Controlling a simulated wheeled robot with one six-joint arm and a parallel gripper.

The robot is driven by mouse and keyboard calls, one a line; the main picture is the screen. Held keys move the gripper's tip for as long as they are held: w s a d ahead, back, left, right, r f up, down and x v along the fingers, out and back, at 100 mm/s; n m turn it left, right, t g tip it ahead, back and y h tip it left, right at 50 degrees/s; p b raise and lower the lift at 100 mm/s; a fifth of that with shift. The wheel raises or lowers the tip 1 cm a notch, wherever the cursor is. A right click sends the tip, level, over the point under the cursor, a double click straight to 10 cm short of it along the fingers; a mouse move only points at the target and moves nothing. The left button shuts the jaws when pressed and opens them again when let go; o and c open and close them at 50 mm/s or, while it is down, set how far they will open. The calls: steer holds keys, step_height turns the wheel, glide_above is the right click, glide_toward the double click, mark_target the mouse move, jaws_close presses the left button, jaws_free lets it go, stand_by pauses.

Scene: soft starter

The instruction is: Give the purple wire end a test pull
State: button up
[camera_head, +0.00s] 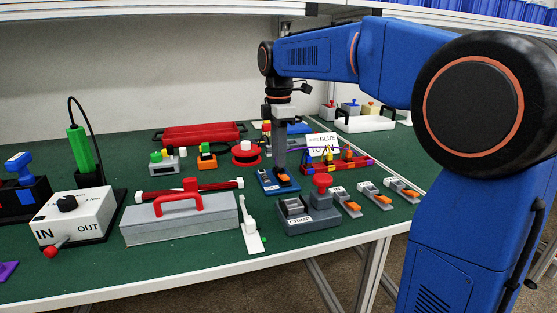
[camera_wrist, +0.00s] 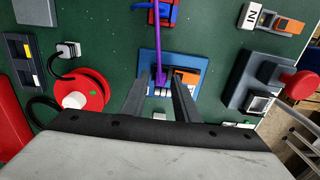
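The purple wire (camera_wrist: 160,45) runs down from the red and blue wire holder (camera_wrist: 163,12) at the top of the wrist view. Its lower end reaches a blue-based terminal (camera_wrist: 200,63) with an orange lever (camera_wrist: 186,76). Whether the end is seated inside cannot be told. My gripper (camera_wrist: 160,82) is over this terminal, its two fingers apart, with the wire end in the gap between them. In the head view my gripper (camera_head: 280,168) points down above the blue terminal base (camera_head: 268,184); the fingertips' exact contact there cannot be told.
The crimp block (camera_head: 308,215) with its red knob stands close in front. Several small orange-lever terminals (camera_head: 374,195) lie to its right. A red reel (camera_head: 246,153) and a grey box with a red handle (camera_head: 180,218) are to the left. A white card (camera_head: 322,142) stands behind.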

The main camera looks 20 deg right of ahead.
steer(key=shift+f, duration=0.1)
jaws_close()
steer(key=shift+r, duration=0.25)
stand_by(4.4)
steer(key=shift+f, duration=0.3)
stand_by(0.7)
steer(key=shift+o, duration=0.6)
jaws_free()
